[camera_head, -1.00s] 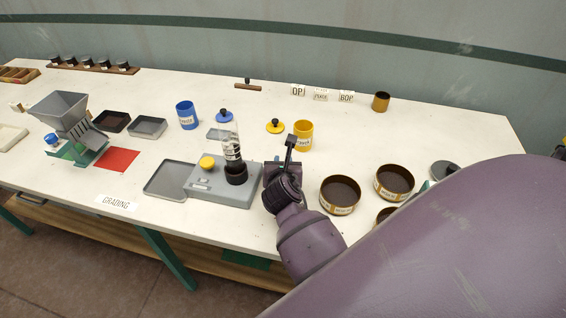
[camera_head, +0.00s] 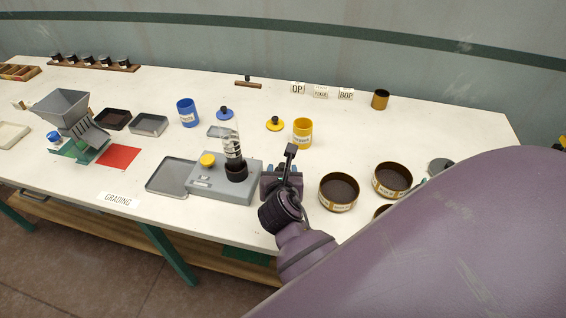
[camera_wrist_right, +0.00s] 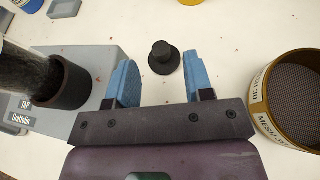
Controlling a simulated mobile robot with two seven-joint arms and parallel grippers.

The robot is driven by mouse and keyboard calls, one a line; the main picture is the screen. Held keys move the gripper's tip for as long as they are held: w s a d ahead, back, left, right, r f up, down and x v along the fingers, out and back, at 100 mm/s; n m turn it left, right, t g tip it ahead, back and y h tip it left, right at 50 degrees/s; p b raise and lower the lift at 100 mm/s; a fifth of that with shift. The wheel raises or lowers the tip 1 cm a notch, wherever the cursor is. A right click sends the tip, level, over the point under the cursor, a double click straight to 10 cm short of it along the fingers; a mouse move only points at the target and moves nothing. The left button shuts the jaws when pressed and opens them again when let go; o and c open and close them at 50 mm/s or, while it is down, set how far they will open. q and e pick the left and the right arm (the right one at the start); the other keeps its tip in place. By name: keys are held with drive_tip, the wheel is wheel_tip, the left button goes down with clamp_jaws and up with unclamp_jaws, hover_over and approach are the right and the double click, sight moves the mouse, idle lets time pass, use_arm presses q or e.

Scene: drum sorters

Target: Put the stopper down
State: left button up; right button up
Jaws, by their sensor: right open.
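The small black stopper (camera_wrist_right: 163,58) stands on the white table in the right wrist view, with its wide flange down and its knob up. It lies between the fingertips of my right gripper, with a gap on both sides. My right gripper (camera_head: 283,171) is open, its blue fingers apart, and it sits just right of the grey tapping machine (camera_head: 213,190) in the head view. The stopper is hidden or too small to make out there. A clear tube of dark grains (camera_head: 234,150) stands in the machine's black holder. My left gripper is not in view.
Round brown sieves (camera_head: 339,192) stand to the right of my gripper; one shows close by in the wrist view (camera_wrist_right: 296,105). A yellow cup (camera_head: 302,132) and a yellow lid (camera_head: 275,124) are behind. A grey tray (camera_head: 170,176) lies left of the machine.

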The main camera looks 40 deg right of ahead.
drive_tip(key=shift+v, duration=2.4)
